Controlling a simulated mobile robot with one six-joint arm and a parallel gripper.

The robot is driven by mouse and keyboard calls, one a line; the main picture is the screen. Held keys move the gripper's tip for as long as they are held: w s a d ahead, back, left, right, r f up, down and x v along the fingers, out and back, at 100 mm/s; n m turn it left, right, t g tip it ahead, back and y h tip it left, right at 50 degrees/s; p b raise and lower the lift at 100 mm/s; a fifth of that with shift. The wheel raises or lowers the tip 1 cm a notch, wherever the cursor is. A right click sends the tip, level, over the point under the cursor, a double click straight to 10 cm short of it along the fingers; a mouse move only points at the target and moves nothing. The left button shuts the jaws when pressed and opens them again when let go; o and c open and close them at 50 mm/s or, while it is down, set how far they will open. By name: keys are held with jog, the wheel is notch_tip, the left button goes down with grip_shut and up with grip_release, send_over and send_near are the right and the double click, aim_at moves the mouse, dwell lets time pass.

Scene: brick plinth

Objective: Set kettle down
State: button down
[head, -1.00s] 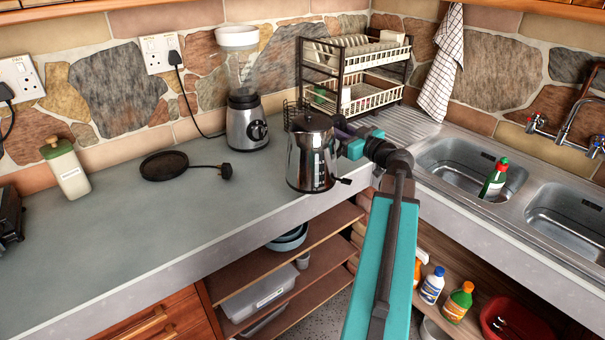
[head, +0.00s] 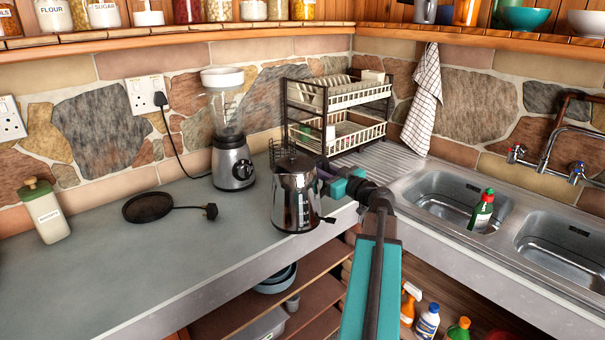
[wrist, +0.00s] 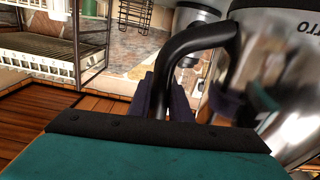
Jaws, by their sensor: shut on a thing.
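The shiny metal kettle (head: 293,203) is upright at the front edge of the grey counter, left of the sink. I cannot tell whether its bottom touches the counter. My gripper (head: 326,180) is at the kettle's right side, shut on its black handle. In the wrist view my fingers (wrist: 165,98) close around the black handle (wrist: 190,42), with the kettle body (wrist: 272,50) to the right. A round black base plate (head: 147,207) with a cord and plug lies flat on the counter to the left, apart from the kettle.
A blender (head: 232,160) stands behind and left of the kettle. A two-tier dish rack (head: 340,115) is behind it. The double sink (head: 450,200) holds a green bottle (head: 482,212). A white canister (head: 46,212) stands at far left. The counter (head: 120,265) in front of the plate is clear.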

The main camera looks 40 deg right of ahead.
jog(key=w+d+p, duration=0.2)
jog(key=w+d, duration=0.2)
jog(key=w, duration=0.2)
jog(key=w+d+f+p, duration=0.1)
jog(key=w+d+p, duration=0.1)
jog(key=w+d, duration=0.2)
jog(key=shift+w, duration=1.2)
jog(key=shift+f+p, duration=0.2)
jog(key=shift+p, duration=0.1)
notch_tip(320, 180, down, 3)
jog(key=shift+f+p, duration=0.15)
jog(key=shift+p, duration=0.6)
jog(key=shift+f, duration=0.1)
jog(key=c, duration=1.6)
grip_release()
jog(key=shift+a+f, duration=0.1)
jog(key=shift+c, duration=0.2)
jog(key=shift+s+r, duration=0.1)
jog(key=shift+r, duration=0.1)
